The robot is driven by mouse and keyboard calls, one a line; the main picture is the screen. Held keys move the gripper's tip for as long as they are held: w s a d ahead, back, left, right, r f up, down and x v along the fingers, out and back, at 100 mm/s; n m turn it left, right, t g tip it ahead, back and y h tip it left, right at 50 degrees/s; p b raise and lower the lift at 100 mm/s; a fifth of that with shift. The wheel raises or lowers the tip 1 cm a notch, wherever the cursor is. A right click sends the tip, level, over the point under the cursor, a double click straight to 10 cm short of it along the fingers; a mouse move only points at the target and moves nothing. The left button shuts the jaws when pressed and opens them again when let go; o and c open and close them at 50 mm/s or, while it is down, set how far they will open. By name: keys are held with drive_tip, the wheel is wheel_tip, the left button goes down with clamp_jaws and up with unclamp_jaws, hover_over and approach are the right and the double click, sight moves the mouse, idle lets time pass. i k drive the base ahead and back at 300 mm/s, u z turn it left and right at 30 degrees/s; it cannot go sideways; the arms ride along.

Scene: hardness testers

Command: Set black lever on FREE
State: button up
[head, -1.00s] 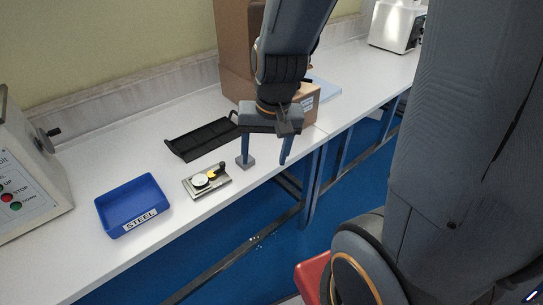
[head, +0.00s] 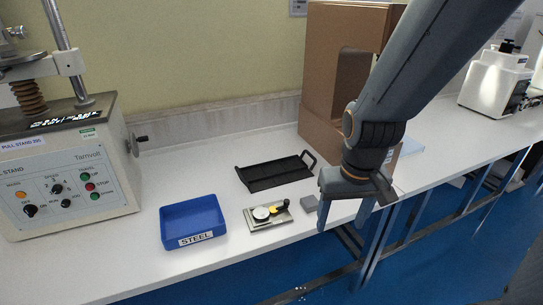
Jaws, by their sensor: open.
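No FREE mark is readable. A small dial device (head: 252,224) lies on the bench, with a round white dial and a yellow piece; a short black lever-like part (head: 283,205) sits at its right end. A large pull stand (head: 70,175) at the left has knobs on its front panel and a black crank handle (head: 141,138) on its right side. I cannot tell which is the task's lever. My gripper (head: 342,218) points down, open and empty, right of the dial device and apart from it.
A blue STEEL tray (head: 192,216) stands left of the dial device. A black tray (head: 275,174) lies behind it. A small grey block (head: 310,203) is close to my left finger. A cardboard box (head: 318,80) stands behind my arm. The bench's front edge is close.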

sight(273, 210)
drive_tip(key=u, duration=0.55)
drive_tip(key=k, duration=1.3)
drive_tip(key=z, duration=0.1)
drive_tip(key=i, duration=0.5)
drive_tip(key=z, duration=0.7)
drive_tip(key=i, duration=0.65)
drive_tip(key=u, duration=0.65)
drive_tip(key=i, duration=0.65)
drive_tip(key=u, duration=0.75)
